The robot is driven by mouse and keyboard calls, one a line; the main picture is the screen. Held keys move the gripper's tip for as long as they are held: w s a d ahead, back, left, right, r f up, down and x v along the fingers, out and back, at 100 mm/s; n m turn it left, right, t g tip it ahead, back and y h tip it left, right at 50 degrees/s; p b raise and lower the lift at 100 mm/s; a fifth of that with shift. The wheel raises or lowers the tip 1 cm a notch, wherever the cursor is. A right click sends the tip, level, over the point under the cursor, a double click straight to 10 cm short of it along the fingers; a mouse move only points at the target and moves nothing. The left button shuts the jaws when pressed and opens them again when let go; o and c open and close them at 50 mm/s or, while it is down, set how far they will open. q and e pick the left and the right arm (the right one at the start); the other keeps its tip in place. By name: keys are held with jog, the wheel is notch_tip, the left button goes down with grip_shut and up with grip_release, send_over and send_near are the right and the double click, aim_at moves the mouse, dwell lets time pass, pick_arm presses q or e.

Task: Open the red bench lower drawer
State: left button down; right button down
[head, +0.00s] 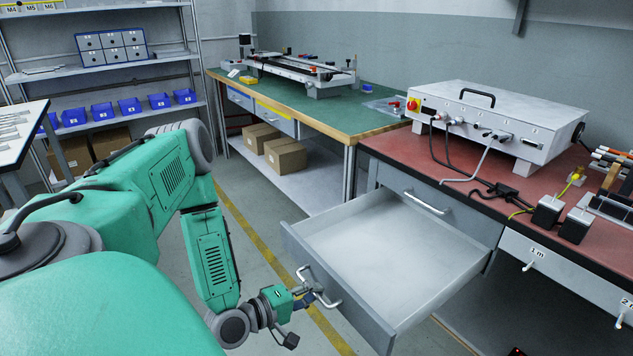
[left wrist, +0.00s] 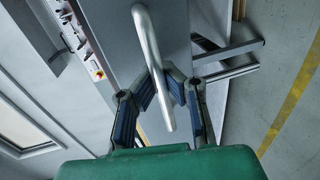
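The red bench (head: 452,172) stands at the right with a red top. Its lower drawer (head: 380,250) is pulled far out, and its pale inside is empty. The upper drawer (head: 400,186) above it is shut, with a metal handle (head: 425,203). The lower drawer's handle (head: 322,287) is a bent metal bar on the front. My left gripper (head: 308,296) is at this handle. In the left wrist view the handle bar (left wrist: 148,45) runs between the fingers of the left gripper (left wrist: 166,78), which close in around it. My right gripper is not in view.
A white box with cables (head: 490,115) sits on the red bench. A green-topped bench (head: 300,105) stands behind, with cardboard boxes on its lower shelf. Shelving with blue bins (head: 130,106) is at the left. Floor with a yellow line (head: 250,240) lies left of the open drawer.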

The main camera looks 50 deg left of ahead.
pick_arm(q)
jog(key=c, duration=1.6)
grip_release()
jog(key=shift+f, duration=0.15)
jog(key=v, duration=1.2)
jog(key=shift+a, duration=0.1)
jog(key=w+d+f+m+g+h+p, duration=0.1)
jog(key=w+d+m+g+h+p, duration=0.1)
jog(key=d+m+g, duration=0.3)
jog(key=w+d+f+m+g+h+p, duration=0.1)
jog(key=d+f+m+g+p, duration=0.2)
jog(key=d, duration=0.4)
jog(key=s+d+r+m+g+y+p, duration=0.3)
jog(key=s+r+m+g+y+p, duration=0.1)
jog(key=s+m+g, duration=0.3)
jog(key=s+m, duration=0.1)
jog(key=m, duration=0.1)
jog(key=shift+d+r+m, duration=0.2)
jog(key=shift+r+m, duration=0.1)
jog(key=shift+m, duration=0.1)
